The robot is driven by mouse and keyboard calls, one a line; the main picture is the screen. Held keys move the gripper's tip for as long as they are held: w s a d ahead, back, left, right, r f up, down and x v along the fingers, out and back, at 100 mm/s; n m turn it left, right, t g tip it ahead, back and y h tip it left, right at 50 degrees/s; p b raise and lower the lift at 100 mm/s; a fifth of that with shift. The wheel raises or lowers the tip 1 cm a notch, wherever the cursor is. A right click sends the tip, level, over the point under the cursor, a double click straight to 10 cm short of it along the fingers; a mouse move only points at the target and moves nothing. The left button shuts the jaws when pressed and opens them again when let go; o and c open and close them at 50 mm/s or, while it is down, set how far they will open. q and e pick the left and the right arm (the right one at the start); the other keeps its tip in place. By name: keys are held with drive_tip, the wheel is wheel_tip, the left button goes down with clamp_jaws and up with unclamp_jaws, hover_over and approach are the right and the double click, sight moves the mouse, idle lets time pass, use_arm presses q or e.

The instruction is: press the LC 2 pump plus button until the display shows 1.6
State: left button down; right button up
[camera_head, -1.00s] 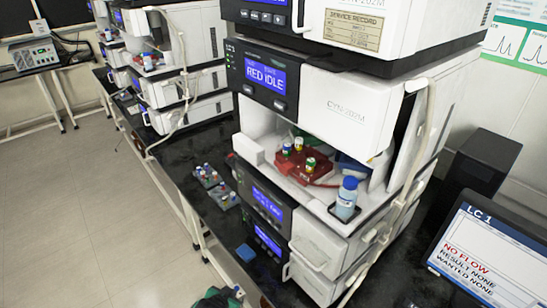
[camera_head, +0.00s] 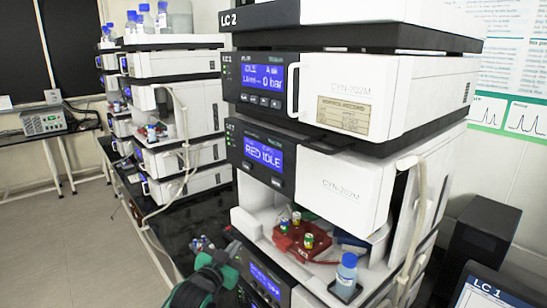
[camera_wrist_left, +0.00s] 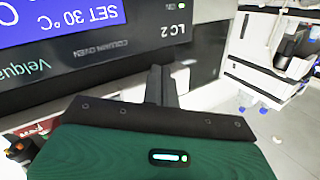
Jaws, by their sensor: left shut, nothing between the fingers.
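The LC 2 stack (camera_head: 350,205) fills the middle and right of the head view. Its label LC 2 is at the top left. Below it is the pump with a blue display (camera_head: 263,77), reading IDLE and what looks like 0 bar. A row of small buttons (camera_head: 264,99) runs under that display; their signs are too small to read. My left gripper (camera_head: 222,262), green and black, is low in front of the stack, below the pump. In the left wrist view its dark fingers (camera_wrist_left: 161,85) are together and empty, before a COLUMN OVEN panel marked LC 2 (camera_wrist_left: 95,55).
An open bay holds a red vial rack (camera_head: 300,243) and a blue-capped bottle (camera_head: 346,276). A second stack (camera_head: 175,110) stands behind left. An LC 1 screen (camera_head: 490,292) is at lower right. Floor is clear at left.

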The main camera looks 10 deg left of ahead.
use_arm(q)
drive_tip(key=s+r+m+t+h, duration=0.1)
drive_tip(key=r, duration=0.6)
drive_tip(key=s+d+r+t+h, duration=0.1)
drive_tip(key=r+t, duration=0.1)
drive_tip(key=r, duration=0.5)
drive_tip(key=s+r+m+t+h, duration=0.1)
drive_tip(key=r, duration=0.6)
drive_tip(key=shift+s+d+r+m, duration=0.2)
drive_tip(key=shift+d+r+m, duration=0.1)
drive_tip(key=shift+d+r, duration=0.05)
drive_tip(key=s+d+r+m+h, duration=0.1)
drive_tip(key=s+r+m+h, duration=0.2)
drive_tip(key=s+r, duration=0.3)
drive_tip(key=s+d+r+m+t+h, duration=0.1)
drive_tip(key=s+r+m+h, duration=0.2)
drive_tip(key=r, duration=0.9)
drive_tip(key=s+h, duration=0.2)
drive_tip(key=s, duration=0.1)
drive_tip(key=shift+s+d+t+h, duration=0.15)
drive_tip(key=shift+d+t+h, duration=0.15)
drive_tip(key=shift+d, duration=0.1)
approach(276, 88)
drive_tip(key=shift+s+r+x, duration=0.1)
drive_tip(key=shift+x, duration=0.8)
drive_tip(key=shift+s+r+x, duration=0.1)
drive_tip(key=shift+r+x, duration=0.05)
drive_tip(key=shift+x, duration=0.75)
drive_tip(key=shift+w, duration=0.15)
